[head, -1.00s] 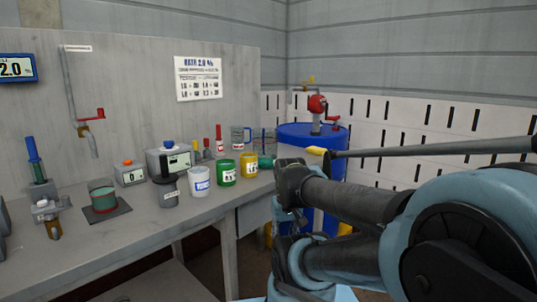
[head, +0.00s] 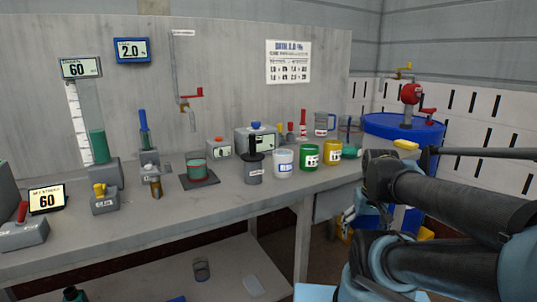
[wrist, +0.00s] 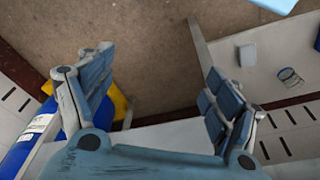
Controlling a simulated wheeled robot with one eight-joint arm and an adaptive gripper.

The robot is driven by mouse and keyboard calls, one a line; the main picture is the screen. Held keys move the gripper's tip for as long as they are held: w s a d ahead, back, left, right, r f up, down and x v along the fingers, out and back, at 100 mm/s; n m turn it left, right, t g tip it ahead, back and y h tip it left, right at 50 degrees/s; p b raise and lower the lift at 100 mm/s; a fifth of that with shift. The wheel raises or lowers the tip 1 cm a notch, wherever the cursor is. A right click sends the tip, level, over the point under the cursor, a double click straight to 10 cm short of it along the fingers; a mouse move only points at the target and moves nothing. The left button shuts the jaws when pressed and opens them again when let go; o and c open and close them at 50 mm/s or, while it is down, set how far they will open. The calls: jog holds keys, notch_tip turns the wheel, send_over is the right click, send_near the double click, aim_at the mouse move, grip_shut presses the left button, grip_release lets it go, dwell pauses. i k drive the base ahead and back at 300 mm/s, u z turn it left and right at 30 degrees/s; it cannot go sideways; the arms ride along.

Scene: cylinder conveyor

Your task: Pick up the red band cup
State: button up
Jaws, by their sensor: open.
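A clear beaker (head: 196,171) of green liquid with a thin reddish line near its top stands on a dark square pad on the bench. It may be the red band cup, but I cannot be sure. A small greyish cup (head: 201,270) stands on the lower shelf; its band colour is too small to tell. What looks like the same cup shows at the right of the wrist view (wrist: 290,77). My gripper (wrist: 160,62) is open and empty above brown floor, its fingers apart, away from both. Its fingertips are not clear in the head view.
White, green and yellow labelled cups (head: 309,157) and a dark lidded pot (head: 253,168) line the bench (head: 225,203). A blue drum (head: 385,126) stands behind my arm. Floor below my gripper is open.

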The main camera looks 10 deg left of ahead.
aim_at(196, 166)
jog(key=u, duration=0.3)
jog(key=k, duration=0.95)
jog(key=u, duration=0.9)
